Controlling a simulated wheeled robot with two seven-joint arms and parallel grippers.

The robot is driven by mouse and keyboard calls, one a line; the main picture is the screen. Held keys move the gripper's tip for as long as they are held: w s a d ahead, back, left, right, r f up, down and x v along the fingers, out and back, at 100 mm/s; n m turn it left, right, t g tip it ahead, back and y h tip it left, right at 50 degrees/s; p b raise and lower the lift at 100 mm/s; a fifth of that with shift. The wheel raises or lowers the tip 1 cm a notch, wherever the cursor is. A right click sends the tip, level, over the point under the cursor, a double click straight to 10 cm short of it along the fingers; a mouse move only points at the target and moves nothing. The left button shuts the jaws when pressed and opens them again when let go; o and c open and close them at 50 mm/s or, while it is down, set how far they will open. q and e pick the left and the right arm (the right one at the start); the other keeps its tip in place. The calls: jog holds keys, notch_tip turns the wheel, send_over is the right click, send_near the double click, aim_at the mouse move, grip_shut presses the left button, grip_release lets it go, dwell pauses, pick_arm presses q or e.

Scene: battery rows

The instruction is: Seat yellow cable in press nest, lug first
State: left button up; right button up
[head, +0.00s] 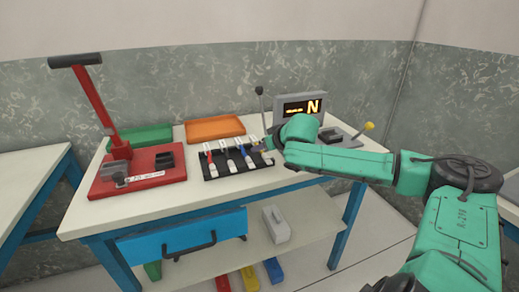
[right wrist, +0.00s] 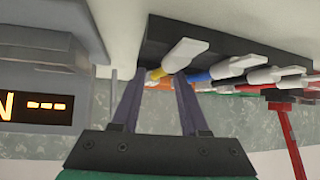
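The yellow cable (right wrist: 155,76) with its pale lug end (right wrist: 184,52) lies in the black rack (right wrist: 222,57) in the right wrist view. My right gripper (right wrist: 158,74) is open, with one finger on each side of the yellow cable; I cannot tell whether they touch it. In the head view my right gripper (head: 268,146) is at the right end of the rack and largely hides the yellow cable. The red press (head: 140,176) stands at the table's left, its long lever raised. Dark blocks sit on its base; which one is the nest is unclear. My left gripper is out of view.
Green (head: 140,138) and orange (head: 215,128) trays lie behind. A tester with a lit display (head: 302,107) stands at the right. The table front (head: 150,211) is clear.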

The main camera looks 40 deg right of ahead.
jog(key=c, duration=0.5)
jog(key=shift+r, duration=0.15)
